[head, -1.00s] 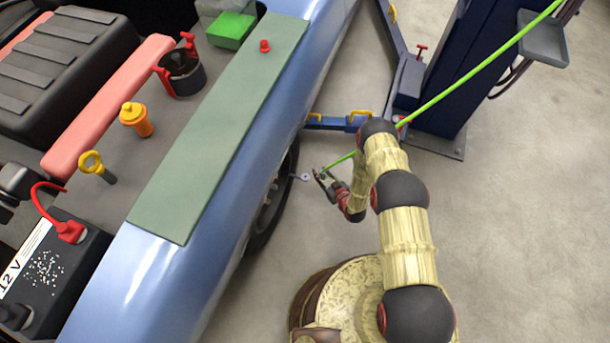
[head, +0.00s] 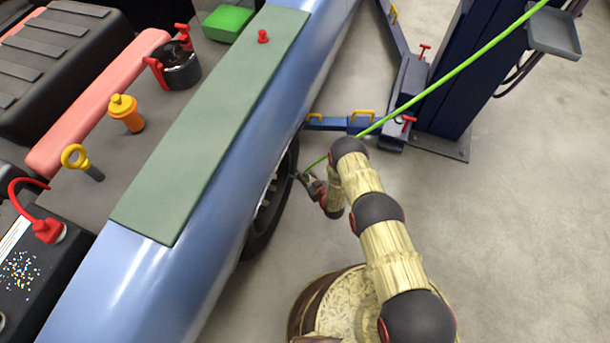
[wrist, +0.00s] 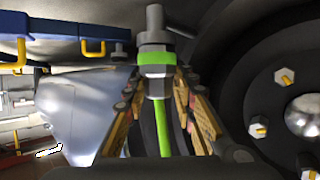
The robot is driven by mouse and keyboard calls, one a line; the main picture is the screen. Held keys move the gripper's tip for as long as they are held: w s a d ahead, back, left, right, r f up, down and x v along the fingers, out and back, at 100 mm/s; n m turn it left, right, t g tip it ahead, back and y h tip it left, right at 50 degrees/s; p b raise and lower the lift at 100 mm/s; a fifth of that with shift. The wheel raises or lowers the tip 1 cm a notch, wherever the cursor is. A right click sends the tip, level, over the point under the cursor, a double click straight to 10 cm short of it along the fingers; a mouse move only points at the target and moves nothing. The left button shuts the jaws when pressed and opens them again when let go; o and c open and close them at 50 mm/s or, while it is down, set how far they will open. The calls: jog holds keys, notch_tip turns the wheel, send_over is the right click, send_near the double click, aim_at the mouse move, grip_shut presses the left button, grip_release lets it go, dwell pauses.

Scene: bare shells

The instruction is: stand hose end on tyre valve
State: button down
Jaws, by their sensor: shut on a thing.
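The hose end (wrist: 155,60) is a grey metal fitting with a bright green band and a narrow tip at the top of the wrist view. My gripper (wrist: 158,80) is shut on it, a finger on each side. The green hose (wrist: 163,130) runs down from it; in the head view the hose (head: 450,75) stretches up to the right. The wheel (wrist: 245,85) fills the right of the wrist view. In the head view my gripper (head: 304,179) is close beside the tyre (head: 272,215), half under the fender. I cannot make out the tyre valve for certain; contact is unclear.
The blue fender (head: 225,200) with a green mat (head: 215,125) overhangs the wheel. Blue lift arms (head: 340,123) and a dark blue post (head: 455,70) stand behind my arm. Wheel nuts (wrist: 284,76) and the hub (wrist: 304,114) stick out. Open floor (head: 520,240) lies to the right.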

jog(key=shift+w, duration=0.1)
jog(key=c, duration=1.5)
grip_release()
jog(key=shift+o, duration=0.2)
